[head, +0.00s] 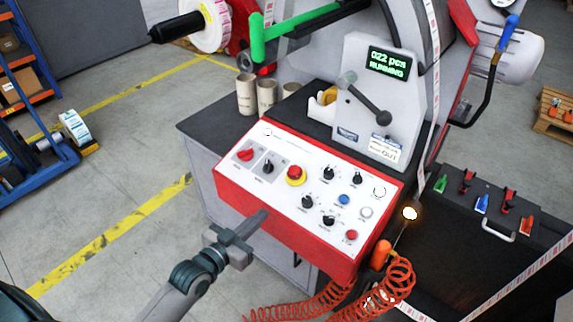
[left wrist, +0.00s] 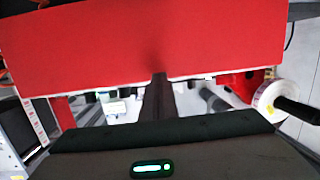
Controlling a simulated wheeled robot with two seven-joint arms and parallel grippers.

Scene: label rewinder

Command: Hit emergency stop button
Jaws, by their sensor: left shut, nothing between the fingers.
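The emergency stop button (head: 295,173) is a red mushroom head on a yellow ring, on the white face of the red control box (head: 285,220). My left gripper (head: 263,213) is shut and empty. In the head view its tips show at the box's front edge, below and left of the button and apart from it. In the left wrist view the shut fingers (left wrist: 159,80) point at the red side of the box (left wrist: 120,40). I cannot tell whether they touch it. The button is not visible there. My right gripper is not in view.
Several black knobs, a red knob (head: 245,154), a blue button (head: 344,199) and a red button (head: 351,235) share the panel. The display (head: 389,64) reads RUNNING. An orange coiled hose (head: 395,285) hangs at the box's right. Floor left of the box is open.

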